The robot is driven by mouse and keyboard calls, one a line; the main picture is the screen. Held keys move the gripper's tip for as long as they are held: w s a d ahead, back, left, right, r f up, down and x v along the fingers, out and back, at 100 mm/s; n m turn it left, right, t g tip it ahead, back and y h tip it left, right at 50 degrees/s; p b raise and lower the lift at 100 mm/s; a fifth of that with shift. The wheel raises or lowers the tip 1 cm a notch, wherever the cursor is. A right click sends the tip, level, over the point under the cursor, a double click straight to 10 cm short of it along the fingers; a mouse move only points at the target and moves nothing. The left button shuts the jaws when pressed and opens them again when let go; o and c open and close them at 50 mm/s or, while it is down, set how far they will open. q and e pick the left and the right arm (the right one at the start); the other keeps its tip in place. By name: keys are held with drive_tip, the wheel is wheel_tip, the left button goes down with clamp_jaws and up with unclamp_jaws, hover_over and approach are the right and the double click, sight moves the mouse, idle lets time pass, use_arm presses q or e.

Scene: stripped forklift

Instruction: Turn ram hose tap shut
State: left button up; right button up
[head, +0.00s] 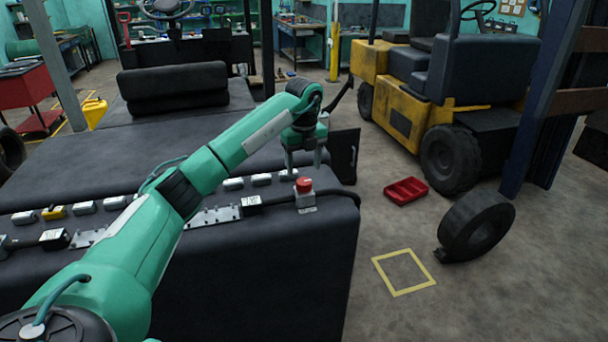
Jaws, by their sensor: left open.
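My left arm reaches in from the lower left across the dark forklift body. Its gripper (304,160) points down with its two fingers apart, empty as far as I can see. It is just behind and above a red round knob (304,185) on a small grey block (306,203) near the right end of the dark top. A black hose (335,191) runs by this block and bends over the edge. I cannot tell for certain whether the red knob is the ram hose tap. My right gripper is not in view.
Grey and yellow fittings (54,212) line the dark top, partly behind my arm. A black seat pad (174,87) lies further back. On the floor at right are a red tray (406,191), a loose tyre (476,226) and a yellow square outline (404,272). A yellow forklift (400,110) stands beyond.

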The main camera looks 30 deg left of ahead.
sight(304, 181)
use_arm(q)
wheel_tip(304, 181, down, 4)
drive_tip(key=shift+r+p, duration=0.2)
drive_tip(key=shift+p, duration=0.4)
drive_tip(key=shift+f, duration=0.6)
drive_tip(key=c, duration=1)
